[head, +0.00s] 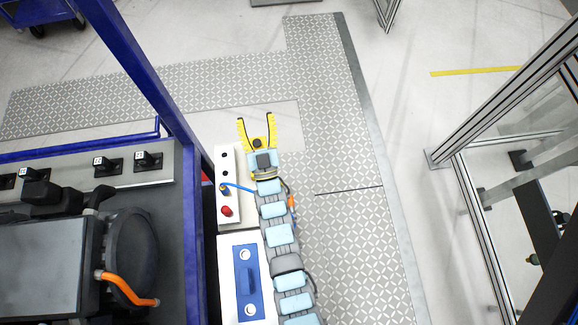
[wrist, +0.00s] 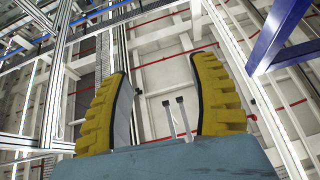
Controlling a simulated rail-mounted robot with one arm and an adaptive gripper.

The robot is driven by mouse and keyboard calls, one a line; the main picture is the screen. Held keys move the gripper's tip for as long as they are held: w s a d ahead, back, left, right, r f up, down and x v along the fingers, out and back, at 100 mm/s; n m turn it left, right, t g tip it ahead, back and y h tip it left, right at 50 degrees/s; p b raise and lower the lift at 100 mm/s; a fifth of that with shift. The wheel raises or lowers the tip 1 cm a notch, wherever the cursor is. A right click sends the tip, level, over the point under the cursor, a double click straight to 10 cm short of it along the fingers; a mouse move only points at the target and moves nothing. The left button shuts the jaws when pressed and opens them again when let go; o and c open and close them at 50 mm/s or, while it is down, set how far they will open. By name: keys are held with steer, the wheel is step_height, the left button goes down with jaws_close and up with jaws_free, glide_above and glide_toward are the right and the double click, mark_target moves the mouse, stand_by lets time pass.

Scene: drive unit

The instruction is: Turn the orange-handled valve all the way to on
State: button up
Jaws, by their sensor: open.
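My gripper (head: 257,118) is open and empty, with its yellow fingers pointing to the top of the head view, above the patterned floor plates. In the wrist view its two fingers (wrist: 163,66) stand wide apart with nothing between them. I cannot clearly make out an orange-handled valve in either view. A curved orange piece (head: 132,290) shows at the lower left of the head view, beside a round black part of the drive unit (head: 40,270). I cannot tell whether it is a handle or a hose. My gripper is well away from it, up and to the right.
A pale control box (head: 228,160) with a red button (head: 226,211) stands just left of my arm. A blue frame post (head: 150,75) rises between gripper and drive unit. Aluminium framing (head: 470,215) is at right. The patterned floor (head: 335,150) ahead and right is clear.

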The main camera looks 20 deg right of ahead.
steer(key=w+d+f+g+b, duration=0.3)
steer(key=f, duration=0.5)
steer(key=w+d+f+g+b, duration=0.3)
steer(key=w+d+f, duration=0.1)
steer(key=f, duration=0.5)
steer(key=m+g+y+b, duration=0.1)
steer(key=g+y+b, duration=0.7)
steer(key=g+b, duration=1)
glide_toward(291, 200)
steer(key=shift+t, duration=0.8)
steer(key=shift+s+b+x, duration=0.25)
steer(key=shift+b+x, duration=0.65)
steer(key=shift+x, duration=0.65)
steer(key=shift+s+b+x, duration=0.25)
steer(key=shift+b+x, duration=0.6)
steer(key=shift+x, duration=0.65)
steer(key=shift+s+b+x, duration=0.2)
steer(key=shift+b+x, duration=0.7)
steer(key=shift+x, duration=0.65)
steer(key=shift+w+f, duration=0.15)
steer(key=shift+f, duration=0.35)
steer(key=shift+a+f+b, duration=0.25)
steer(key=shift+f+b, duration=0.1)
steer(key=shift+f, duration=0.15)
